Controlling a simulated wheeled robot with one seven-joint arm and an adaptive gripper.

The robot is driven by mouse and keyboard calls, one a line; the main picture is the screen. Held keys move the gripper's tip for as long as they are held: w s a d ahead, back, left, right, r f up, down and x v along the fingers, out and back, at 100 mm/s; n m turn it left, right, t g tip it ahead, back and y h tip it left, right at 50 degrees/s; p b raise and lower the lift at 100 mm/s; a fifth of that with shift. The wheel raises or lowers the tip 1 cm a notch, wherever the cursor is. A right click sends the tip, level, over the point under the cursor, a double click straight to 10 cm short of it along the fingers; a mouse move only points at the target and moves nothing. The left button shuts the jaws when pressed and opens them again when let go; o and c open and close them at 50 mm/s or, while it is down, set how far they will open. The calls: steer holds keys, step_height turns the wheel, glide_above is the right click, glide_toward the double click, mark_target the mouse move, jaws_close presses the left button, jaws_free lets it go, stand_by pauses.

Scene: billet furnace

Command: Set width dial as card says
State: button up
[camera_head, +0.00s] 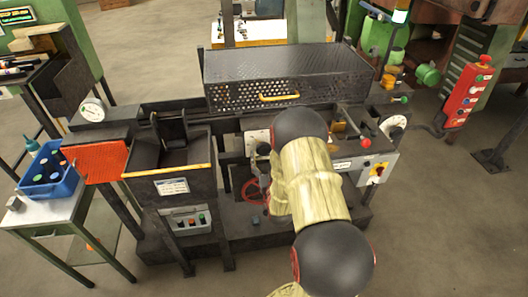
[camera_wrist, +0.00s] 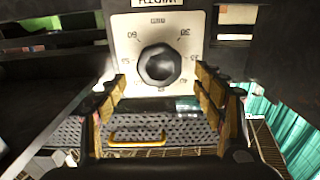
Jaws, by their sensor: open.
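In the wrist view the width dial (camera_wrist: 160,66) is a dark round knob on a white plate with numbers around it. The picture is upside down, and the label reads as an inverted "WIDTH". My gripper (camera_wrist: 160,98) is open, with one finger on each side below the knob in the picture; I see no contact. In the head view a white plate (camera_head: 256,137) shows beside my arm, which hides most of that panel. A white card (camera_head: 172,186) is on the front of the dark hopper; its writing is too small to read.
A perforated guard with a yellow handle (camera_head: 279,97) stands behind the panel. A red handwheel (camera_head: 256,190) is below. A blue bin (camera_head: 49,178) stands left.

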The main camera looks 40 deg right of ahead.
mark_target(266, 150)
steer(key=shift+x, duration=1.9)
steer(key=shift+s, duration=0.1)
steer(key=shift+c, duration=0.4)
steer(key=c, duration=1.1)
steer(key=shift+o, duration=0.2)
steer(key=shift+f+m+b, duration=0.1)
steer(key=shift+m+b, duration=0.3)
steer(key=shift+b, duration=0.15)
steer(key=m+b, duration=0.2)
steer(key=m, duration=0.1)
steer(key=shift+d+m+b, duration=0.15)
steer(key=shift+m+b, duration=0.15)
steer(key=shift+m, duration=0.1)
steer(key=m+b, duration=0.2)
steer(key=m, duration=0.2)
steer(key=shift+s+d+f+b, duration=0.1)
steer(key=shift+b, duration=0.25)
steer(key=m+b, duration=0.2)
steer(key=m, duration=0.3)
steer(key=shift+f, duration=0.1)
steer(key=shift+d+m+b, duration=0.1)
steer(key=shift+m+b, duration=1.05)
steer(key=shift+m, duration=0.95)
steer(key=shift+s, duration=0.1)
